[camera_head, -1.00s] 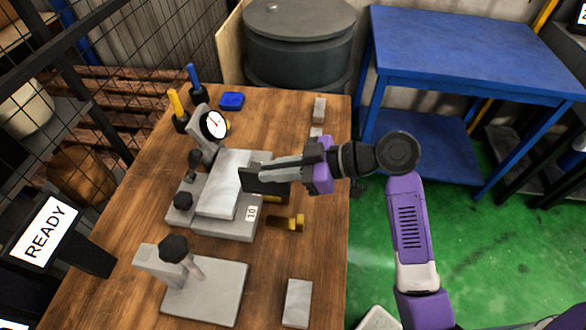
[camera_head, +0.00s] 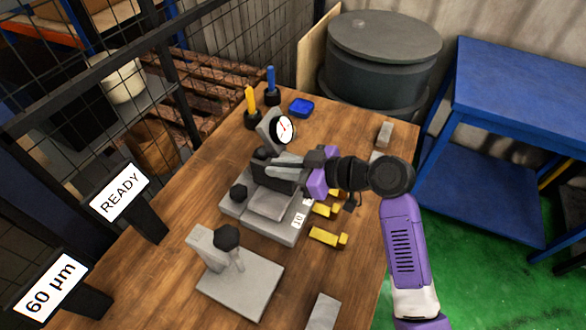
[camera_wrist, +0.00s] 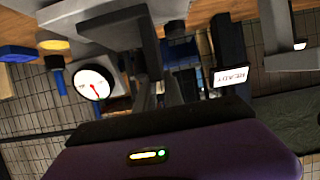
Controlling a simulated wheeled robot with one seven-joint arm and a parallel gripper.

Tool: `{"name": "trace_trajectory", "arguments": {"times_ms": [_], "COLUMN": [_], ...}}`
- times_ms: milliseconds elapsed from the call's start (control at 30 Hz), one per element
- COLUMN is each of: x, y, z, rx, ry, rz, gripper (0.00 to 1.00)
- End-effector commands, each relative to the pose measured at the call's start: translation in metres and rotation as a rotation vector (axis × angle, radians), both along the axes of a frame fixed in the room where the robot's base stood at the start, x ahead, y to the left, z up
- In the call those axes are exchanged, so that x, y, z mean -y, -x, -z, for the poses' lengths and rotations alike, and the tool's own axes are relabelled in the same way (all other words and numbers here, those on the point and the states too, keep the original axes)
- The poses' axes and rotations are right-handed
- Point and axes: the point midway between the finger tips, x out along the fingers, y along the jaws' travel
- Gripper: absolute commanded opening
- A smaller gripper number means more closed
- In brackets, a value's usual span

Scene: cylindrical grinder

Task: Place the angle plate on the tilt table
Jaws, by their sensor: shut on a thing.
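The tilt table (camera_head: 270,205) is the grey fixture on the wooden bench, with a flat top, dark knobs and a label reading 10. My gripper (camera_head: 284,165) is over its far part, reaching in from the right. It is shut on the angle plate (camera_head: 270,180), a dark grey plate that hangs below the fingers at the table top's far end. Whether the plate touches the top, I cannot tell. In the wrist view the angle plate (camera_wrist: 105,25) shows in part as grey and dark faces near the fingers; its lower side is hidden.
A dial gauge (camera_head: 281,128) stands close behind the gripper. Yellow pieces (camera_head: 328,237) lie right of the tilt table. A grey stand with a knob (camera_head: 240,285) is in front. Yellow and blue handled tools (camera_head: 270,85) stand behind. A READY sign (camera_head: 119,191) is at left.

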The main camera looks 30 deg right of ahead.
Motion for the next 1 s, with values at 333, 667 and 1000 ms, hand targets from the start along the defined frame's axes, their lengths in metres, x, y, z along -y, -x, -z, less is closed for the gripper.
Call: {"name": "trace_trajectory", "arguments": {"times_ms": [333, 667, 1000], "x": [0.002, 0.002, 0.002], "y": [0.0, 0.001, 0.002], "z": [0.01, 0.016, 0.015], "rx": [0.01, -0.001, -0.001], "ry": [0.0, 0.0, 0.0], "rz": [0.003, 0.002, 0.001], "gripper": [0.0, 0.32, 0.34]}}
